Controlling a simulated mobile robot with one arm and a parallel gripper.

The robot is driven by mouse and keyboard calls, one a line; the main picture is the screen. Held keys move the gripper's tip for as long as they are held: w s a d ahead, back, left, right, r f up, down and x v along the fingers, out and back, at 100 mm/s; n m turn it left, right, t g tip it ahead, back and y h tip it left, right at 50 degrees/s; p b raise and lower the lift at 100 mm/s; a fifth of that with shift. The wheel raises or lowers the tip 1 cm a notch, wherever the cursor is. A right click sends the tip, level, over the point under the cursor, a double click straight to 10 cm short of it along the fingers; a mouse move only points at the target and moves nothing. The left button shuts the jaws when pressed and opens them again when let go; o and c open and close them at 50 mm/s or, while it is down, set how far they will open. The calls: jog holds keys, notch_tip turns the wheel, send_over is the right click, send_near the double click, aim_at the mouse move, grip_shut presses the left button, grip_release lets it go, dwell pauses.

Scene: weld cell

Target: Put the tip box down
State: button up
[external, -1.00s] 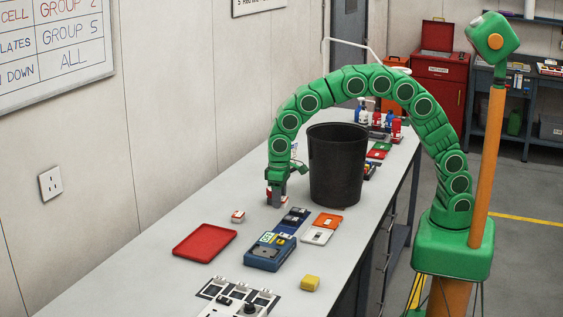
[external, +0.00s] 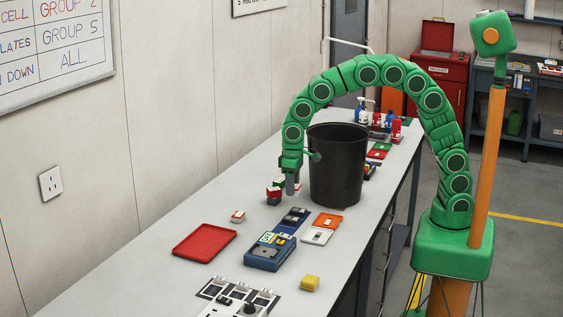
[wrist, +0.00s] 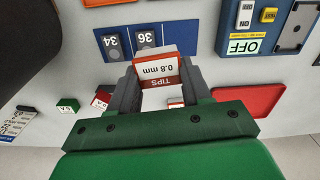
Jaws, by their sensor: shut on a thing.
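My gripper (external: 290,188) is over the bench, just left of the black bin in the external view. In the wrist view its fingers (wrist: 157,88) are shut on the tip box (wrist: 158,70), a red and white box marked "TIPS 0.8 mm". In the external view the held box is largely hidden by the fingers. Whether it touches the bench is hard to tell. A second small red and white box (external: 238,216) stands on the bench near the red tray; part of it shows between the fingers in the wrist view (wrist: 175,102).
The black bin (external: 336,165) stands close to my gripper. Red (wrist: 101,99) and green (wrist: 68,104) boxes stand beside it.

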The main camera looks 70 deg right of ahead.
jog(key=w+d+r, duration=0.1)
jog(key=w+d, duration=0.2)
jog(key=d, duration=0.5)
jog(key=w+d+r, duration=0.1)
jog(key=w+d, duration=0.2)
jog(key=d, duration=0.5)
jog(key=w+d+r+m, duration=0.1)
jog(key=w+d, duration=0.3)
jog(key=d, duration=0.5)
